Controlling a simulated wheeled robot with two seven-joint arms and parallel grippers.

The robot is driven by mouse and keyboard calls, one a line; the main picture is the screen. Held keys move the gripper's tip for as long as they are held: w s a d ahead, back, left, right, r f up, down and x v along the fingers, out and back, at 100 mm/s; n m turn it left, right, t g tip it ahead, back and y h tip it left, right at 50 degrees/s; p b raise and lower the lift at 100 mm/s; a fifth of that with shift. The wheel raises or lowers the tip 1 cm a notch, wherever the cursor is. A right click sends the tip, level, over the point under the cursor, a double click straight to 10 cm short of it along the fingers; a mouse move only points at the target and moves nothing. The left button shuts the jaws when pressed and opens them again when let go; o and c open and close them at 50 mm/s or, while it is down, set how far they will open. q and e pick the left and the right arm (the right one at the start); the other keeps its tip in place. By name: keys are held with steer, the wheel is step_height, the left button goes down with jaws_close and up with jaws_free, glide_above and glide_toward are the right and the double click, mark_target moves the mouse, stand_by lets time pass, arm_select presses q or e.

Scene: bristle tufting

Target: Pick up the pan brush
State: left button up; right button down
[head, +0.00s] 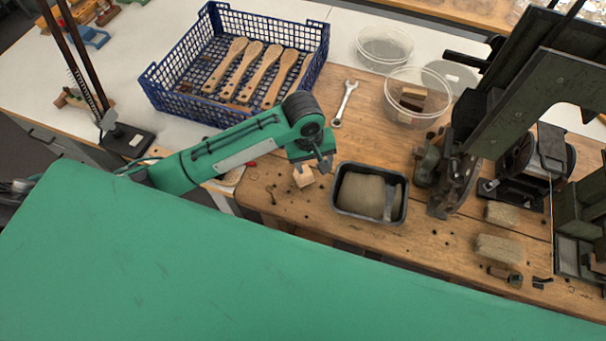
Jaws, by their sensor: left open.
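My left gripper (325,165) is open and points down, just right of and above a small pale wooden block (303,177) on the wooden bench. I cannot tell whether it touches the block. A black tray (337,203) stands just right of the gripper. It holds a mass of tan fibre (361,194) and a greyish strip (388,202) along its right side. I cannot tell for sure which thing is the pan brush. Several long-handled wooden brush bodies (262,72) lie in a blue crate (165,104) behind my arm. My right gripper is not in view.
A wrench (345,103) and clear round tubs (385,47) lie behind the tray. A dark green machine (520,95) stands at the right, with tan blocks (500,248) in front. A black stand (127,141) is at the left. Bare bench shows around the wrench.

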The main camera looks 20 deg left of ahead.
arm_select(q)
steer(key=w+a+r+n+y, duration=0.1)
steer(key=w+a+r+n, duration=0.1)
steer(key=w+a, duration=0.1)
steer(key=p, duration=0.2)
glide_above(304, 170)
steer(key=shift+n+g, duration=0.3)
steer(key=shift+n, duration=0.1)
step_height(304, 170, down, 8)
steer(key=shift+r, duration=0.2)
steer(key=shift+f, duration=0.5)
step_height(304, 170, down, 4)
steer(key=shift+s+r+p, duration=0.15)
steer(key=shift+r+p, duration=0.05)
steer(key=shift+p, duration=0.75)
steer(key=shift+f, duration=0.45)
steer(key=c, duration=1.2)
steer(key=shift+o, duration=0.2)
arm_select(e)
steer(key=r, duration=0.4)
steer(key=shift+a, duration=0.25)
arm_select(q)
steer(key=shift+r, duration=0.1)
